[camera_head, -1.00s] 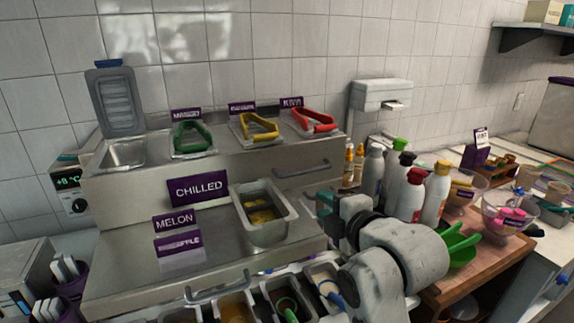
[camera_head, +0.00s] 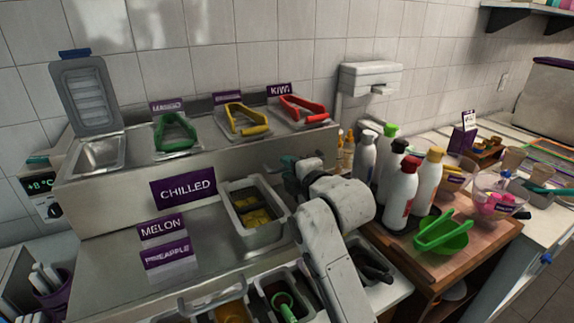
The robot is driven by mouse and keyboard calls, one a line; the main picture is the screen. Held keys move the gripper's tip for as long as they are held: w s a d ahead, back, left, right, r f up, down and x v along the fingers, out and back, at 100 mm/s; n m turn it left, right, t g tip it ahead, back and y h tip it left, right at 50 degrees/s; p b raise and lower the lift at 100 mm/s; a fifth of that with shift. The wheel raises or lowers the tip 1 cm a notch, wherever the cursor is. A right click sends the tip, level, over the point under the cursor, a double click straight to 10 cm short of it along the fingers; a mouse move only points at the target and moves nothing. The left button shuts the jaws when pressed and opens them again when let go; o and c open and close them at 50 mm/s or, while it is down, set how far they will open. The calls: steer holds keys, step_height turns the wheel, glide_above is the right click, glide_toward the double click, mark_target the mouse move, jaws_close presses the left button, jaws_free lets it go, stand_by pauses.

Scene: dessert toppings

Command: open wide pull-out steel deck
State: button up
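I cannot tell by label which is the wide pull-out deck. No opening gap shows at the upper tier.
A steel pan (camera_head: 256,237) with yellow pieces stands on the lower deck close to my arm. The CHILLED sign (camera_head: 183,190) stands beside it.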

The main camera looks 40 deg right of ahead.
steer(key=shift+w+d+f, duration=0.15)
steer(key=shift+w+d, duration=0.05)
steer(key=shift+w, duration=0.5)
steer(key=shift+c, duration=0.3)
jaws_close()
